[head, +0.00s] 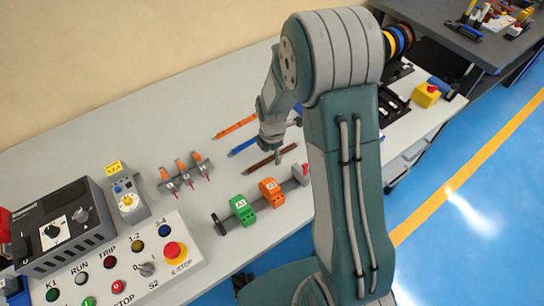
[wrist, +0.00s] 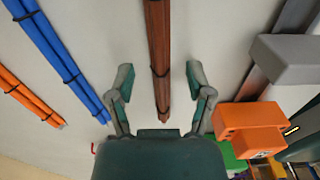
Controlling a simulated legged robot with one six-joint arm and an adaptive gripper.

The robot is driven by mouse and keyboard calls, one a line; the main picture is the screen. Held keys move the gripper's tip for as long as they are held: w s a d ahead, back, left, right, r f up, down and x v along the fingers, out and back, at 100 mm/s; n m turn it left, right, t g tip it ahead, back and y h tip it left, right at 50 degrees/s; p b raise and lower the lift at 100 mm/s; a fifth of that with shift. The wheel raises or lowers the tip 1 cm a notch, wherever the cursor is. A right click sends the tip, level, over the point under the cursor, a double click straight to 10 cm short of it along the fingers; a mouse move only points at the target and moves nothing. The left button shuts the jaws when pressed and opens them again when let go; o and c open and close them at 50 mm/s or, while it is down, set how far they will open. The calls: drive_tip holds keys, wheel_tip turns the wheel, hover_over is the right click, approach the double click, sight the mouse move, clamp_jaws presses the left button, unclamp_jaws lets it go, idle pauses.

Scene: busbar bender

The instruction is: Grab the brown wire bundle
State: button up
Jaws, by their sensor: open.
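The brown wire bundle (wrist: 158,50) lies on the light tabletop, bound with dark ties. In the wrist view it runs from the top edge down between my two open fingers, apart from both. My gripper (wrist: 158,85) is open and empty, with a finger on each side of the bundle's near end. In the head view my gripper (head: 277,157) is at the brown bundle (head: 258,165), covering part of it. I cannot tell the exact height of the fingers above the table.
A blue bundle (head: 243,146) and an orange bundle (head: 234,126) lie beside the brown one. Orange (head: 271,192) and green (head: 242,209) terminal blocks sit on a rail close by. A control panel (head: 120,270) stands at the lower left. Bare tabletop lies at the back left.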

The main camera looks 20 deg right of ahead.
drive_tip(key=shift+f, duration=0.1)
drive_tip(key=shift+c, duration=0.4)
clamp_jaws()
